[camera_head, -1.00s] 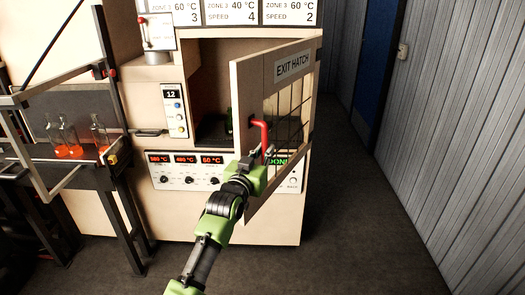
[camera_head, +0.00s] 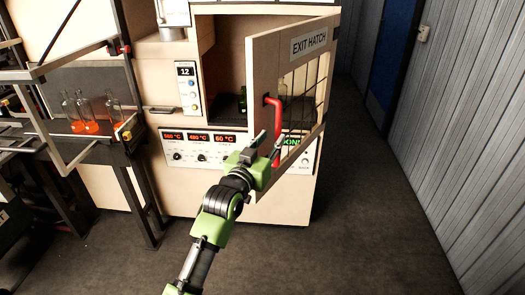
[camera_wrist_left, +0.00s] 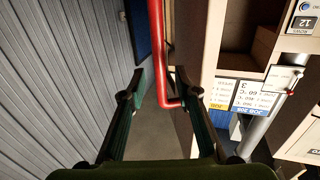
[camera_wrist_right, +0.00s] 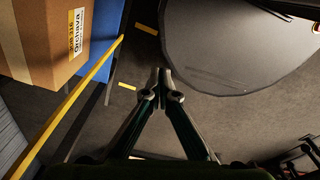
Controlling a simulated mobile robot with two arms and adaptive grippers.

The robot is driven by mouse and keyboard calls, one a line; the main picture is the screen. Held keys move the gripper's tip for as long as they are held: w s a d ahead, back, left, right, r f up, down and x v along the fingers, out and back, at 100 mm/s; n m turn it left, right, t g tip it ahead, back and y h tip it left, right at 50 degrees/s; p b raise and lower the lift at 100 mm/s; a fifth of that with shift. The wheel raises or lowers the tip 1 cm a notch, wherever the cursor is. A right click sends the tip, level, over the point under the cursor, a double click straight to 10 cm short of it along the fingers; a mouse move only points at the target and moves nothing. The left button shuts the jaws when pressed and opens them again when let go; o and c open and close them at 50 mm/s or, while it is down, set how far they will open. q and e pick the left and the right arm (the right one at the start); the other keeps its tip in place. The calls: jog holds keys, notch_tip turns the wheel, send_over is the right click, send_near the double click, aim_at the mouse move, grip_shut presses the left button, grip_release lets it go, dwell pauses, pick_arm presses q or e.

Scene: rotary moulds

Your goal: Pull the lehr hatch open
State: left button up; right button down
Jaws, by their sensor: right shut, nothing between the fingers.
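The lehr's exit hatch (camera_head: 262,62) is a pale panel with a barred window, hinged at its right. It stands swung out, and the dark opening (camera_head: 228,80) shows behind it. Its red handle (camera_head: 280,115) is on the panel's front; it also shows in the left wrist view (camera_wrist_left: 160,55). My left gripper (camera_head: 268,142) is at the handle's lower part. In the left wrist view its fingers are wide apart, with the handle's end between them and clear space visible on both sides. My right gripper (camera_wrist_right: 163,75) is shut and empty, away from the hatch above the floor.
Control panels are on the lehr front. A corrugated wall (camera_head: 470,120) is at the right, with free floor before it. A cardboard box (camera_wrist_right: 50,40) and a grey round top (camera_wrist_right: 235,45) are near my right gripper.

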pick_arm(q)
jog(key=v, duration=0.5)
jog(key=shift+s+a, duration=0.15)
jog(key=shift+s, duration=0.25)
jog(key=shift+c, duration=0.4)
